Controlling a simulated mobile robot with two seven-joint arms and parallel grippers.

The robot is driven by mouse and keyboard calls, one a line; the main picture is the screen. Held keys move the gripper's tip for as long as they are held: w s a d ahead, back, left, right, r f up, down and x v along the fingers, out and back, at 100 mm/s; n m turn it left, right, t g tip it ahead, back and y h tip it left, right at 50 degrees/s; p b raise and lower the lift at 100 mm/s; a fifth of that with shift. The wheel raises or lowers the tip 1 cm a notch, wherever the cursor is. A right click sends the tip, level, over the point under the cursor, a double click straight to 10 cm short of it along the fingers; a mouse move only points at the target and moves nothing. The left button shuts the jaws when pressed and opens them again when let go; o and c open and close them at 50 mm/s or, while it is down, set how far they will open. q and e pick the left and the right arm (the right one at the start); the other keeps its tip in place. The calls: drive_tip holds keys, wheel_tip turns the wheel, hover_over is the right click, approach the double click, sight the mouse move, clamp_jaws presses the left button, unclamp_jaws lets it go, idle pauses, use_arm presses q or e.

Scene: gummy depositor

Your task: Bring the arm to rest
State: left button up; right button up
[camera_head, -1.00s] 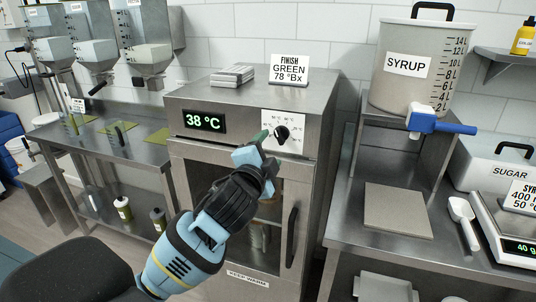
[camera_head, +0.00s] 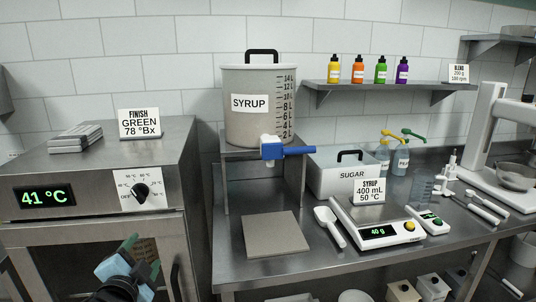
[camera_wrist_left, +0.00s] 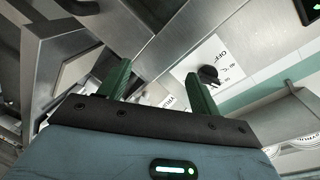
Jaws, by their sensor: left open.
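My left gripper (camera_head: 128,256) is low at the left of the head view, in front of the oven door and below the dial. In the left wrist view its two green fingers (camera_wrist_left: 160,85) stand apart with nothing between them. The oven's black dial (camera_head: 141,191) is on a white panel at the front; it also shows in the left wrist view (camera_wrist_left: 208,75), close by the right finger in the picture but seemingly apart from it. The oven display (camera_head: 44,199) reads 41 °C. My right gripper is not in view.
The syrup tank (camera_head: 257,105) with a blue-handled tap (camera_head: 288,151) stands on a raised stand. A flat board (camera_head: 273,233), a scoop (camera_head: 329,227), a scale (camera_head: 379,222) and a sugar box (camera_head: 345,174) are on the counter (camera_head: 238,270) to the right.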

use_arm(q)
drive_tip(key=s+d+f+n+g+h, duration=0.25)
drive_tip(key=s+f, duration=0.65)
drive_tip(key=f, duration=0.5)
drive_tip(key=s+d+f+n+g+h, duration=0.1)
drive_tip(key=s+d+f+n+g, duration=0.25)
drive_tip(key=s+f, duration=0.8)
drive_tip(key=s+d+f+n, duration=0.2)
drive_tip(key=s+f, duration=0.6)
drive_tip(key=f, duration=0.1)
drive_tip(key=shift+s+d+f+g, duration=0.2)
drive_tip(key=shift+s+d+g, duration=0.1)
drive_tip(key=shift+s, duration=0.1)
